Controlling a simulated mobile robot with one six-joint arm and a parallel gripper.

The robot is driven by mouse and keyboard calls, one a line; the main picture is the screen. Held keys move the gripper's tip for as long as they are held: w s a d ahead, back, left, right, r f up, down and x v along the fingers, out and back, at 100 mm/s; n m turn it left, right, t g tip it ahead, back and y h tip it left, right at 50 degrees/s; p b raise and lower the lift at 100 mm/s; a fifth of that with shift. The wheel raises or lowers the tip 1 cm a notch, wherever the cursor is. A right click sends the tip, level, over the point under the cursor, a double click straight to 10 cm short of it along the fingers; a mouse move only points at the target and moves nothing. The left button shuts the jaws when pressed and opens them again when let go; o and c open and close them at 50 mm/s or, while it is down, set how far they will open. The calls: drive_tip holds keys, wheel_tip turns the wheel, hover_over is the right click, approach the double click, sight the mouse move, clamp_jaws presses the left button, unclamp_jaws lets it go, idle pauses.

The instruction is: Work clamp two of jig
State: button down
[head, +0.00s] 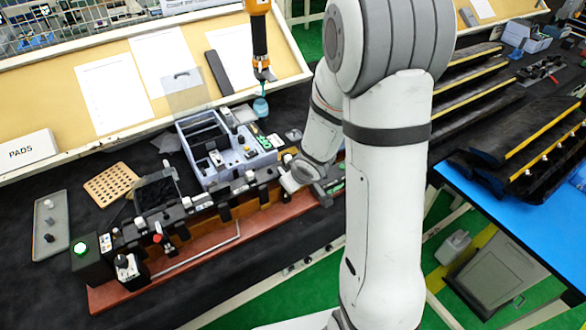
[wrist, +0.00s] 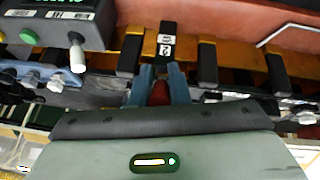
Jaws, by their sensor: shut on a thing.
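The jig (head: 262,222) is a long row of black clamps and blocks on a red-brown base, running along the front of the dark bench. In the wrist view a black clamp block (wrist: 166,28) carries a white label that appears to read 2, upside down. My gripper (wrist: 160,80) is at this clamp, its two blue-grey fingers shut on a red clamp handle (wrist: 159,93). The fingers hide most of the handle. In the head view my arm covers the right end of the jig, and the fingertips cannot be made out there.
A grey control box (wrist: 55,22) with a lever stands close to my gripper, at upper left in the wrist view. Another clamp's red knob (head: 157,239) is near the jig's left end. A blue-grey parts tray (head: 236,178) stands behind the jig. An orange tool (head: 259,30) hangs above.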

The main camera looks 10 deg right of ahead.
idle(0.3)
drive_tip(key=c, duration=1.4)
unclamp_jaws()
drive_tip(key=shift+a+r, duration=0.15)
